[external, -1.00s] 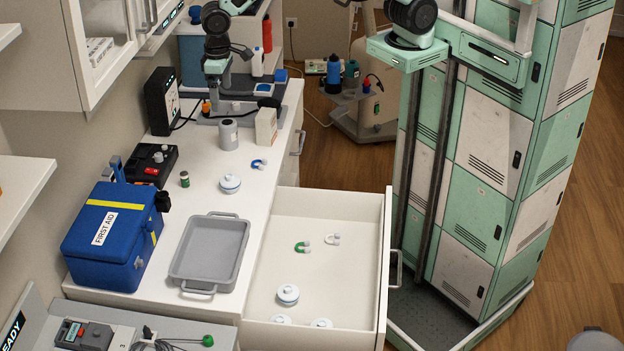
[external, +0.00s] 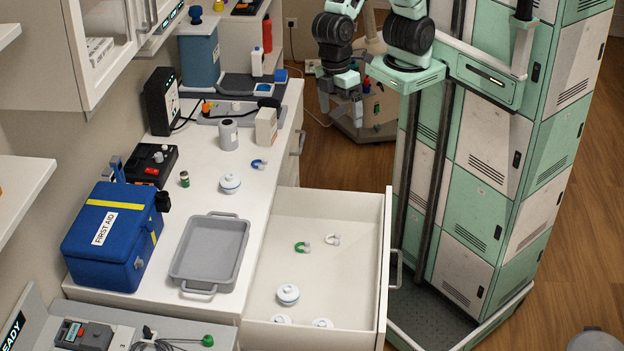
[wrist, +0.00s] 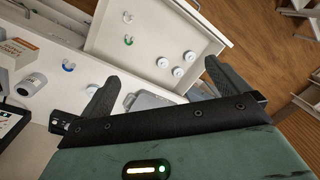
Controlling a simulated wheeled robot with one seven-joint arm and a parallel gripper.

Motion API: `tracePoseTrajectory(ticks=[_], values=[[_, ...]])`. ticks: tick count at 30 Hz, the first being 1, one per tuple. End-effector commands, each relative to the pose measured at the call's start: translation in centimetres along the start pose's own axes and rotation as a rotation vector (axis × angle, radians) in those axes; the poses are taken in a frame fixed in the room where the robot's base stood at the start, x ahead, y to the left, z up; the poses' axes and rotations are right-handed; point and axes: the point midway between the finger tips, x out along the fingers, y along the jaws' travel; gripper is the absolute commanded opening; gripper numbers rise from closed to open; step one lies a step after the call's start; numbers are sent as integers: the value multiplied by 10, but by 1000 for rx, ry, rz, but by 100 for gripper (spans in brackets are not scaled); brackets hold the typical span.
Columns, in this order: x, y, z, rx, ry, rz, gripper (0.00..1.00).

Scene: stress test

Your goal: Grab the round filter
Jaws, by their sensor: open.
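Several white round lidded pieces with blue bands look like round filters. One round filter (external: 230,183) stands on the counter. Three more lie in the open drawer: one nearer the middle (external: 288,294) and two at its front wall, (external: 281,319) and (external: 322,323), partly cut off by that wall. The wrist view shows the drawer's three (wrist: 163,62), (wrist: 178,71), (wrist: 190,56) beyond my fingertips. My gripper (external: 341,110) is open and empty, high up to the right of the counter, beyond the drawer.
The open drawer (external: 335,205) also holds a green magnet (external: 302,247) and a white magnet (external: 333,239). The counter bears a grey tray (external: 238,240), a blue magnet (external: 259,164), a grey can (external: 228,134), a white box (external: 266,127) and a blue first aid case (external: 105,245).

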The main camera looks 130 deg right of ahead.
Motion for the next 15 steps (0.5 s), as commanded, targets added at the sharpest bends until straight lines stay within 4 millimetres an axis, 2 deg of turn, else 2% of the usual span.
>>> tracePoseTrajectory(ticks=[1,3,7,9,11,14,15], values=[[20,-18,33,-104,-4,4,100],[33,-35,75,-242,-8,14,100],[57,-47,144,-463,-12,45,100],[67,-46,170,-550,-13,63,100],[73,-44,186,-604,-13,75,100],[77,-42,200,-656,-11,87,81],[77,-41,202,-664,-11,90,81]])
